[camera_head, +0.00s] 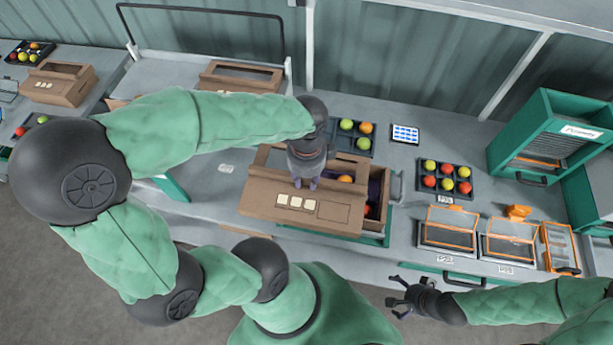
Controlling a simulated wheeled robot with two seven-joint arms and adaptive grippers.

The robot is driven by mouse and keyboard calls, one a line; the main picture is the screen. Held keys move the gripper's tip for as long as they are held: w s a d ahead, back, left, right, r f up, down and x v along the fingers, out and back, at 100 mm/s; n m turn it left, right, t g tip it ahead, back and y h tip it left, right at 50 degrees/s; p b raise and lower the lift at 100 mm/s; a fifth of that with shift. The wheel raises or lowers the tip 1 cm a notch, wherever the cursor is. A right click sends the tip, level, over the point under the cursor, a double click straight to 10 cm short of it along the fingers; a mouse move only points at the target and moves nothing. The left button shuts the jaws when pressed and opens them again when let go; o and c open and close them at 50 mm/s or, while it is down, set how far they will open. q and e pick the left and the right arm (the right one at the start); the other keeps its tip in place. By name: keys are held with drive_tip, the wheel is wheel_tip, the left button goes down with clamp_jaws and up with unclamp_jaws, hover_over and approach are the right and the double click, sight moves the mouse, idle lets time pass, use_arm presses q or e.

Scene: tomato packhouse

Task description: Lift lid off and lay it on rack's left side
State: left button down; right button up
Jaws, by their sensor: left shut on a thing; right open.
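A brown lid (262,204) with a window opening and pale labels is in the middle of the head view. My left gripper (305,184) is shut on it from above. Under and to the right of the lid is an open brown box (385,192) with tomatoes inside. The lid covers much of the box and sits off to its left; I cannot tell the gap between them. The rack (165,73), a grey frame with a dark rail, stands at the back left, partly behind my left arm. My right gripper (403,299) is open and empty in front of the bench.
A similar brown lidded piece (238,76) is on the rack's right part. Trays of tomatoes (352,139) (446,180), a small tablet (405,134), orange-framed cases (448,232) and a green cabinet (545,130) occupy the bench. Another brown box (60,83) stands far left.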

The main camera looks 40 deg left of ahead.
use_arm(q)
drive_tip(key=shift+r+p, duration=1.1)
drive_tip(key=shift+r, duration=0.35)
